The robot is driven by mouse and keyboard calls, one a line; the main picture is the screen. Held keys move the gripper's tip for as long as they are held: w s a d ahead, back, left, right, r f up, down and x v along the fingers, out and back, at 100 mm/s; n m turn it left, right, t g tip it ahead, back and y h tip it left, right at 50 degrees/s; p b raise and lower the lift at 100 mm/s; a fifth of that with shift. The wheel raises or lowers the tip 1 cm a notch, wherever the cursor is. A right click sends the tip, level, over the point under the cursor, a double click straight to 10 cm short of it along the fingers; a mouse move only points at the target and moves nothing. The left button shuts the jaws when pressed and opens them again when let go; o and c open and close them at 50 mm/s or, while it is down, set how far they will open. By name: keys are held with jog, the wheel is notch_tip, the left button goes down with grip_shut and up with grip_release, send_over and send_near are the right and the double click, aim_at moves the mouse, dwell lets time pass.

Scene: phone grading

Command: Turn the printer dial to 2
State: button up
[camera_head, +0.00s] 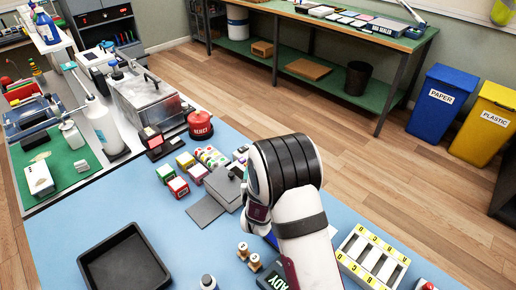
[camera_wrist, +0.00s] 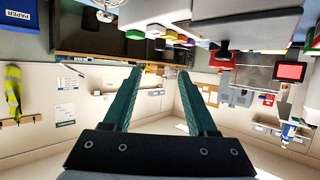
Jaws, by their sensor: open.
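I cannot make out a printer dial or its numbers in either view. My gripper (camera_wrist: 160,74) shows in the wrist view as two green fingers spread apart, with nothing between them. That view looks upside down across the room, with the blue bench's objects along its upper edge. In the head view my white and black arm reaches over the blue bench (camera_head: 180,228), and its wrist hides my fingertips and part of the bench behind it. A dark grey box-like device (camera_head: 222,184) stands just left of my wrist; I cannot tell whether it is the printer.
A black tray (camera_head: 124,262) lies at the front left. Small coloured boxes (camera_head: 178,187) and a red round object (camera_head: 200,124) stand behind the grey device. A white slotted rack (camera_head: 372,258) is right of my arm. Open bench lies between tray and grey device.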

jog(key=x, duration=1.3)
jog(key=shift+w+f, duration=0.15)
jog(key=shift+w, duration=0.05)
grip_shut()
